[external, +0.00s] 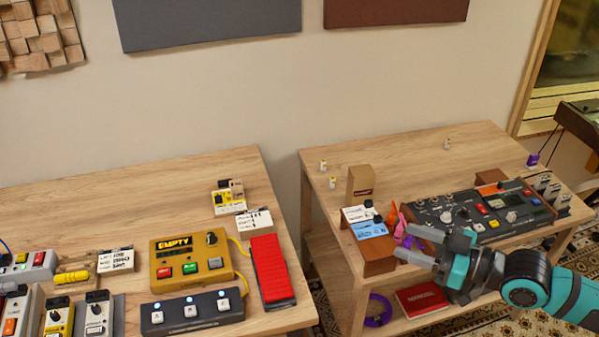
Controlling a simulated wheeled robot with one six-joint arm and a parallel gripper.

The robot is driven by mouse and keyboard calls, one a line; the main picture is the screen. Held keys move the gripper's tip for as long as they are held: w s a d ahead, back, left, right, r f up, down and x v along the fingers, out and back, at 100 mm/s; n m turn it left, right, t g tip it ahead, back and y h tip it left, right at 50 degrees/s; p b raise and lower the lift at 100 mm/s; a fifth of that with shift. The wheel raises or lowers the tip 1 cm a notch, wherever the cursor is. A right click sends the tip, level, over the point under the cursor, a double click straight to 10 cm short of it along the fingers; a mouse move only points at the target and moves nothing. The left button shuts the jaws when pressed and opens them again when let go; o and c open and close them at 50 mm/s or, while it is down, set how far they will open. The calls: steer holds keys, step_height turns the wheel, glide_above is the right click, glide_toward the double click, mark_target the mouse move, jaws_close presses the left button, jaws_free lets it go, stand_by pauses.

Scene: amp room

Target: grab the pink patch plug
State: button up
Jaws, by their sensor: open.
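The pink patch plug (401,227) stands on the right table (425,150), at the left end of the dark grey console (470,216). An orange plug (393,214) is just behind it and a purple plug (409,241) is just in front of it. My gripper (405,241) is open, with its fingers pointing left. Its fingertips are close to the pink and purple plugs, and the front of the purple plug is partly covered. I cannot tell whether a finger touches any plug.
Blue-and-white cards (370,230) on a brown block lie left of the plugs. A cardboard box (361,184) stands behind them. A red book (421,298) and a purple ring (378,310) are on the lower shelf. The left table (130,205) holds several pedals. The right table's back is mostly clear.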

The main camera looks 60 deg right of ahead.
steer(key=c, duration=0.3)
steer(key=shift+c, duration=0.2)
